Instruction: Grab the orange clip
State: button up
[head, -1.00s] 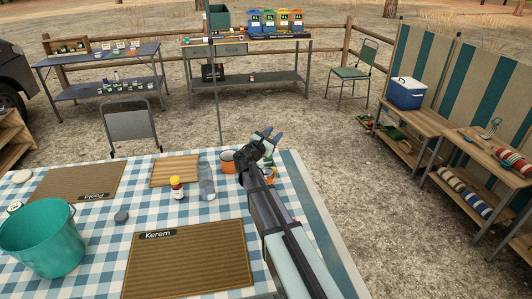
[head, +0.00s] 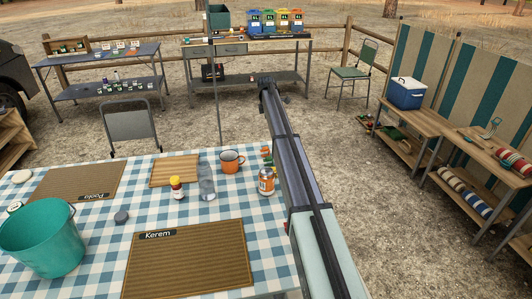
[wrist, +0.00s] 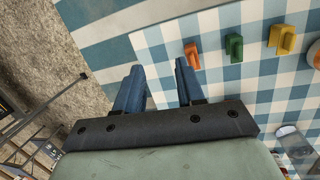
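The orange clip (wrist: 192,55) lies on the checked tablecloth (wrist: 215,100) in the wrist view. A green clip (wrist: 234,46) and a yellow clip (wrist: 282,39) lie to its right in a row. My gripper (wrist: 158,72) is open, with two blue fingers apart and nothing between them. The orange clip is just right of the right fingertip in the picture; I cannot tell the height between them. In the head view the small clips show only partly beside my arm, which hides my gripper.
On the table are an orange mug (head: 231,162), a labelled jar (head: 266,182), a clear bottle (head: 207,182), a red-and-yellow bottle (head: 177,188), a wooden board (head: 174,170) and a green bucket (head: 45,245). The mug and jar stand close to the clips.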

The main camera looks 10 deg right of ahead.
aim_at(266, 150)
jog(key=s+a+f, duration=0.1)
jog(key=f, duration=0.3)
jog(key=s+a+f+n+g+y, duration=0.1)
jog(key=f, duration=0.4)
jog(key=s+a+f+n, duration=0.1)
jog(key=f, duration=0.4)
jog(key=shift+f+g+y, duration=0.2)
jog(key=shift+g+y, duration=0.1)
jog(key=shift+y, duration=0.1)
grip_shut()
